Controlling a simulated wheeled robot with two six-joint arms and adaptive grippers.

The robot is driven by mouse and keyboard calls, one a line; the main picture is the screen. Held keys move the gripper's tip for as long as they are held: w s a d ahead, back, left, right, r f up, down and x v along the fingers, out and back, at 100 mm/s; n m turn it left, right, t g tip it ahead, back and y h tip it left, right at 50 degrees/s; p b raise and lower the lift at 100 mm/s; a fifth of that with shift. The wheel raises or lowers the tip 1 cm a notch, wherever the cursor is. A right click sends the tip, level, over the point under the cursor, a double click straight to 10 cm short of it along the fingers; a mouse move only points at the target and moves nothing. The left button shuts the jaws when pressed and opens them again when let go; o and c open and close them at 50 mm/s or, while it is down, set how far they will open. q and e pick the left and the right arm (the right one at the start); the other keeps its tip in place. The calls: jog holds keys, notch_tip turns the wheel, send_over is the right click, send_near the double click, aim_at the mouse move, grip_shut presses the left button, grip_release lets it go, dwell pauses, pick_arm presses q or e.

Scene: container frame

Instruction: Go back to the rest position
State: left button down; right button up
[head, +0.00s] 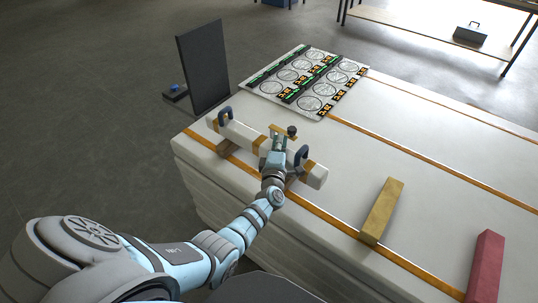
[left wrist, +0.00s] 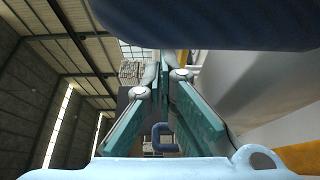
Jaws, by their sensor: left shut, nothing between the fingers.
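My left gripper (head: 279,140) is over the middle of a white beam (head: 240,133), between its two dark blue clamp-like handles, the left one (head: 225,115) and the right one (head: 301,156). I cannot tell whether it touches the beam. In the left wrist view its teal fingers (left wrist: 161,68) come together at the tips with nothing between them. A dark blue C-shaped handle (left wrist: 162,138) shows behind the fingers there. A large dark blue shape (left wrist: 200,22) fills the top of that view, too close to identify. My right gripper is in neither view.
The beam lies on a white surface (head: 410,150) with orange strips. A yellow block (head: 382,208) and a red block (head: 486,266) lie to the right. A sheet with round dials (head: 305,80) lies at the back. A dark upright panel (head: 203,65) stands beyond the left edge.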

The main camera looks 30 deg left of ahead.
pick_arm(q)
jog(key=s+d+f+m+g+h+p, duration=0.1)
jog(key=s+d+m+g+h, duration=0.2)
jog(key=s+d+m+h, duration=0.5)
jog(key=s+d+f+m+g+h+p, duration=0.2)
jog(key=s+d+m, duration=0.4)
jog(key=s+m, duration=0.5)
jog(key=s+a+m+g+y, duration=0.2)
jog(key=s+a+g, duration=0.2)
jog(key=s, duration=0.7)
jog(key=s+a+m+g+y, duration=0.2)
jog(key=s+a+m+g, duration=0.15)
jog(key=s, duration=0.75)
notch_tip(320, 180, down, 21)
jog(key=s+a+n+g+b, duration=0.1)
jog(key=a+n+g+b, duration=0.1)
jog(key=s+f, duration=1.3)
jog(key=s, duration=0.1)
jog(key=shift+a+g+b, duration=0.15)
jog(key=shift+g+b, duration=0.15)
jog(key=shift+g, duration=0.15)
